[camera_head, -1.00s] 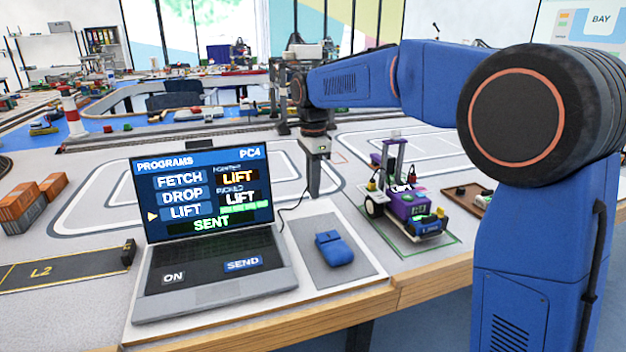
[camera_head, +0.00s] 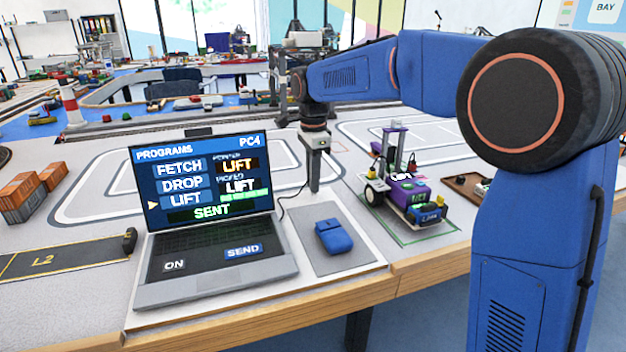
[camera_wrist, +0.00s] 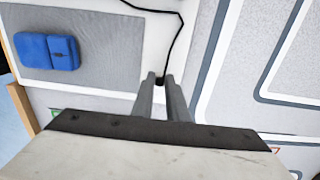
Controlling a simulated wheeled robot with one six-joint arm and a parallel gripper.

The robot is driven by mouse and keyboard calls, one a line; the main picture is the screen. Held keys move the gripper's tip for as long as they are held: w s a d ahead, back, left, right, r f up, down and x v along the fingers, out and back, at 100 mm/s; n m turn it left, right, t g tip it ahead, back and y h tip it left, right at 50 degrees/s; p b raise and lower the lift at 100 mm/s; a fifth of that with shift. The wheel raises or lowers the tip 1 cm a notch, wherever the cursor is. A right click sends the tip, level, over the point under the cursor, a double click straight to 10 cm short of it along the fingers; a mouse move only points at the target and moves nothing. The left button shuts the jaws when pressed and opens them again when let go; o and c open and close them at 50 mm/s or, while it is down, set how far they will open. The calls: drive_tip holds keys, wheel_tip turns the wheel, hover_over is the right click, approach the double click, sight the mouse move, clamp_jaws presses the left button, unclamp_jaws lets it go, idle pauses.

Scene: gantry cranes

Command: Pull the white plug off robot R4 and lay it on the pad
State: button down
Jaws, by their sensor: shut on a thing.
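My gripper (camera_head: 315,188) points down behind the grey pad (camera_head: 358,260), to the right of the laptop. Its fingers are close together in the wrist view (camera_wrist: 162,82), shut on the small dark end of a black cable (camera_wrist: 176,45). This end is the cable's plug; the fingers hide most of it and no white shows. The cable runs towards the laptop (camera_head: 212,262). A blue two-part block (camera_head: 333,237) lies on the grey pad. A purple and blue wheeled robot (camera_head: 408,190) with a mast stands right of my gripper, apart from it; I cannot read its name.
The laptop screen reads PC4 and SENT. A dark strip marked L2 (camera_head: 60,258) and orange containers (camera_head: 22,194) are at the left. A brown tray (camera_head: 465,188) is right of the wheeled robot. Bare table lies behind the laptop.

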drive_tip(key=shift+f, duration=0.55)
idle(0.6)
drive_tip(key=c, duration=1.7)
unclamp_jaws()
drive_tip(key=shift+o, duration=0.2)
